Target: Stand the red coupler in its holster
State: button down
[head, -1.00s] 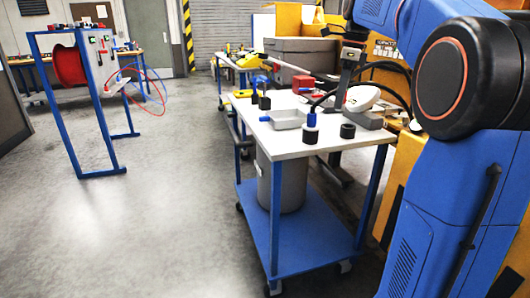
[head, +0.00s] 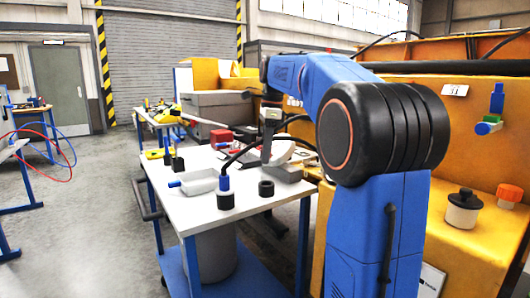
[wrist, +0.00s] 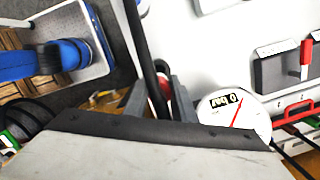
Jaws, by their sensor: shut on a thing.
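My gripper (wrist: 160,98) shows in the wrist view with its two grey fingers shut on a small red piece (wrist: 162,86), which looks like the red coupler. Most of it is hidden between the fingers and by a dark hose passing beside it. In the head view my gripper (head: 267,146) is over the far right part of the white cart top (head: 195,215); the coupler cannot be made out there. A black ring-shaped cup (head: 266,188) on the cart looks empty. Beside it a blue coupler (head: 225,183) stands in another black cup (head: 225,201). I cannot tell which cup is the red coupler's holster.
A grey tray (head: 200,182), a red block (head: 221,137) and black holders (head: 177,163) stand on the cart. A round gauge (wrist: 233,112) lies close to my gripper. The yellow machine (head: 480,250) borders the right side. Open floor (head: 95,210) lies left.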

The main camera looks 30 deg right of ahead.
jog(key=shift+f, duration=2.7)
jog(key=shift+f, duration=1.1)
jog(key=c, duration=1.4)
grip_release()
notch_tip(320, 180, up, 17)
jog(key=d, duration=0.2)
jog(key=shift+s+r, duration=0.15)
jog(key=shift+s, duration=0.25)
jog(key=shift+s+a, duration=0.1)
jog(key=shift+a, duration=0.05)
